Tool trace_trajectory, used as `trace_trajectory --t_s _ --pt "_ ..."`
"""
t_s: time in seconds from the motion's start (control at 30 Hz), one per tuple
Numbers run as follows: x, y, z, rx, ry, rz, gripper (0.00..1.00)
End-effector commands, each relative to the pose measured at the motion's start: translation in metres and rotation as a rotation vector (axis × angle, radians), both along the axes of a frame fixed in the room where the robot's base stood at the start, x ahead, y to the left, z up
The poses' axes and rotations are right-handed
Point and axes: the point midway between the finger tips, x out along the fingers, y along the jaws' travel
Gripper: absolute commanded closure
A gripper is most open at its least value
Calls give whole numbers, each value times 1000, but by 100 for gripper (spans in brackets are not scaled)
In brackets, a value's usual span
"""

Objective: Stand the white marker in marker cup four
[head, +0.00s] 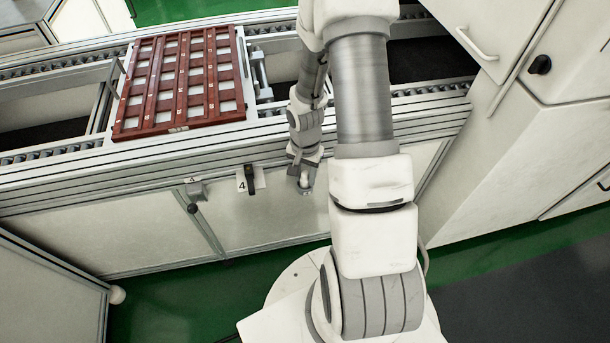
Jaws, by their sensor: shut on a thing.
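My gripper (304,183) hangs at the front side of the conveyor, right of the plate marked 4. It is shut on a small pale thing that I take to be the white marker (304,178); the fingers hide most of it and its tilt cannot be told. A white plate with a 4 (241,186) is on the conveyor's front side, with a narrow black upright piece (250,179) beside the figure. I cannot tell whether this black piece is marker cup four or something standing in it. My gripper is apart from it.
A small grey bracket (195,190) with an unclear mark sits left of the plate, a black knob (192,208) below it. A red-brown slotted tray (128,128) lies on the conveyor (160,153). White cabinets (500,170) stand at right. Green floor (165,310) is clear at lower left.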

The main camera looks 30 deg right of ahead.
Motion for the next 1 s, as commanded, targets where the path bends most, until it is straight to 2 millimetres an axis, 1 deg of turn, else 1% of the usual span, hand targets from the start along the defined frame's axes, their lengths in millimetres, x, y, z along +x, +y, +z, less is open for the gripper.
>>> trace_trajectory --t_s 0.1,0.13,0.2,0.3,0.57,0.67,0.77,1.0 --pt "0 0 -4 0 0 1 100" --pt "0 0 -4 0 0 1 62" --pt "0 0 -3 0 0 1 50" --pt "0 0 -3 0 0 1 34" --pt "0 0 -2 0 0 1 34" --pt "0 0 2 0 0 0 34" --pt "1 0 16 -1 -3 1 34" --pt "1 -1 69 -2 -5 0 34"
